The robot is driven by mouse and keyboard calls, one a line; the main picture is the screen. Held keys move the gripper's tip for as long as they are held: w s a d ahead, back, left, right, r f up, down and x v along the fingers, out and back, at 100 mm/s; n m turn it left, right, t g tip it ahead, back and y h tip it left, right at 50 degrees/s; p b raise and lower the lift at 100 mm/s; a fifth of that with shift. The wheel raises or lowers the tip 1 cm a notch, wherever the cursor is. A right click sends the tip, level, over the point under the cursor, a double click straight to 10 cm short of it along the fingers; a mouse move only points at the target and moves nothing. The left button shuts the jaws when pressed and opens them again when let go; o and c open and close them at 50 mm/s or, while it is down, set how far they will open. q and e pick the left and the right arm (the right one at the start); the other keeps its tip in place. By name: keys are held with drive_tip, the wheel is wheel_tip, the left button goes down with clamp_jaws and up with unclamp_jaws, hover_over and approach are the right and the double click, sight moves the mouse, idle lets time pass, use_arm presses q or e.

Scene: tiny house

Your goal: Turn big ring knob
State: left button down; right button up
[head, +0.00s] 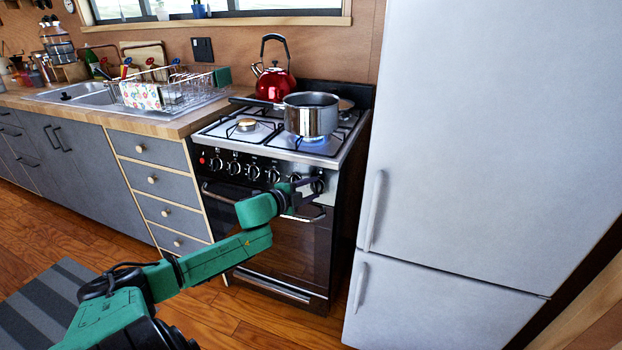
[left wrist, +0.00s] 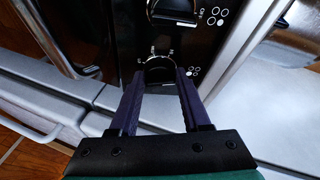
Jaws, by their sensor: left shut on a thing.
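A row of black and silver knobs runs along the stove's front panel (head: 225,156). My left gripper (head: 316,184) is at the rightmost knob (head: 319,186), and its fingers partly cover that knob. In the left wrist view my left gripper (left wrist: 160,74) has its two dark fingers on either side of a knob (left wrist: 159,62), shut on it. Another knob (left wrist: 172,12) with a silver ring shows farther up in that view. Small white burner marks (left wrist: 193,71) are printed beside the knobs. My right gripper is not in view.
A steel pot (head: 310,116) stands over a lit blue flame (head: 315,140) at the stove's front right. A red kettle (head: 275,84) stands behind it. The oven handle (head: 220,194) runs below the knobs. A tall fridge (head: 480,130) stands close on the right.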

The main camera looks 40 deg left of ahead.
use_arm(q)
drive_tip(key=shift+r+m+g+p, duration=0.1)
drive_tip(key=shift+m+g+p, duration=0.3)
drive_tip(key=shift+m+p, duration=0.8)
drive_tip(key=shift+c, duration=1.8)
unclamp_jaws()
drive_tip(key=p+v, duration=0.5)
drive_tip(key=v, duration=0.9)
drive_tip(key=shift+s+a+r+p, duration=0.15)
drive_tip(key=shift+s+p, duration=0.05)
drive_tip(key=shift+p, duration=0.1)
